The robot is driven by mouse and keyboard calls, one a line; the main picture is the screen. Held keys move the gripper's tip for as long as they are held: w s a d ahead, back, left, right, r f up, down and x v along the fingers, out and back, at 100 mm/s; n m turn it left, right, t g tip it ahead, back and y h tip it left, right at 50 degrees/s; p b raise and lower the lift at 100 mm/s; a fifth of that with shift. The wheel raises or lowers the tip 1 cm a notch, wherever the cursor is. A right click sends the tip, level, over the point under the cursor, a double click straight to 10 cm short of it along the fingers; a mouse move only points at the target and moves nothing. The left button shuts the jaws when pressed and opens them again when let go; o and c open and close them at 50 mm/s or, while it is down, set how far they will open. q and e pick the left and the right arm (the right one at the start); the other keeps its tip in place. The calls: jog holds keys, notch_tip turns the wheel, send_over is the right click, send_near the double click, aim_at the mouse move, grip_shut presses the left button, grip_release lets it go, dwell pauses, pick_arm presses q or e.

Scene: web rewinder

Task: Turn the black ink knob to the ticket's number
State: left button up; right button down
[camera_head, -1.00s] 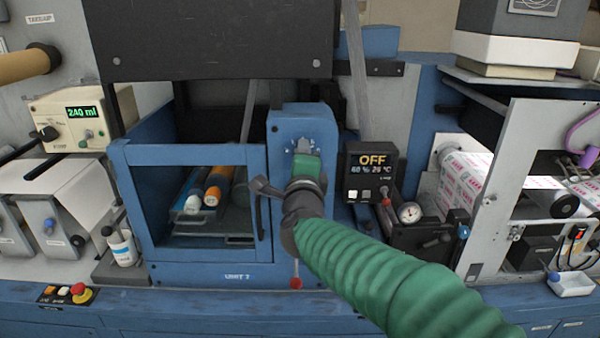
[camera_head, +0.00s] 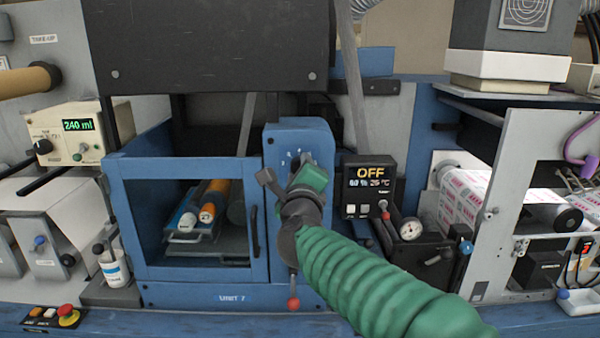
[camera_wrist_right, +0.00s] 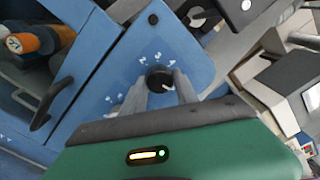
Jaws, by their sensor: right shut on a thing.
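The black ink knob (camera_wrist_right: 159,77) sits on the blue panel (camera_wrist_right: 185,45) of the unit, with small white numerals around it. In the right wrist view, the two grey fingers of my right gripper (camera_wrist_right: 161,88) are shut on the knob, one on each side. A pale mark shows on the knob's lower right, but I cannot read which numeral it meets. In the head view, my right gripper (camera_head: 302,180) covers the knob and part of the dial. No ticket is readable in these frames. My left gripper is not in view.
A blue framed window (camera_head: 187,218) with a handle stands left of the knob panel. A black display box (camera_head: 368,187) reading OFF and a gauge (camera_head: 411,229) are close on the right. A red-tipped lever (camera_head: 293,303) hangs below. A beige box (camera_head: 70,135) reads 240 ml.

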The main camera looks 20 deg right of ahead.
jog(key=shift+a+f, duration=0.1)
jog(key=shift+f, duration=0.25)
jog(key=c, duration=1.1)
grip_release()
jog(key=shift+o, duration=0.8)
jog(key=shift+w+r, duration=0.15)
jog(key=p+v, duration=0.4)
jog(key=v, duration=1.2)
jog(key=shift+s, duration=0.35)
jog(key=shift+a, duration=0.1)
